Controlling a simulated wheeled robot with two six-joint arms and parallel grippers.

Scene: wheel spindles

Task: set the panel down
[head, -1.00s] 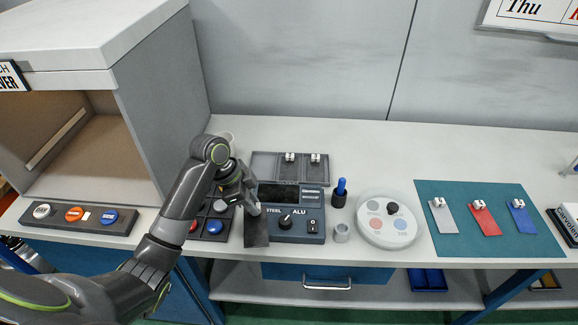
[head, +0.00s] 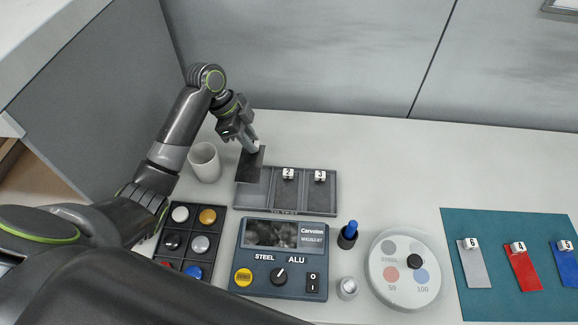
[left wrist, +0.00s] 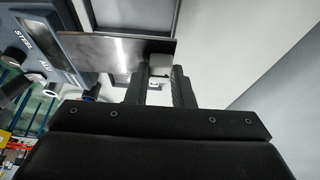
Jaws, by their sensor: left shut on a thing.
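My left gripper (head: 252,146) is shut on a dark grey flat panel (head: 249,167), by the light block at its end. The panel hangs at the left end of the grey tray (head: 262,211), overlapping its left compartment's back part in the head view. I cannot tell whether it touches the tray. In the left wrist view the panel (left wrist: 112,48) reaches left from the fingers (left wrist: 158,88). The tray's middle and right compartments hold dark panels with white blocks marked 2 (head: 287,190) and 3 (head: 320,192). My right gripper is not in view.
A white cup (head: 205,163) stands left of the tray. In front are the Carvolon device (head: 262,262), a black button tray (head: 188,228), a pen holder (head: 348,238) and a round white dial (head: 400,285). A teal mat (head: 510,298) with several panels lies right. The back counter is clear.

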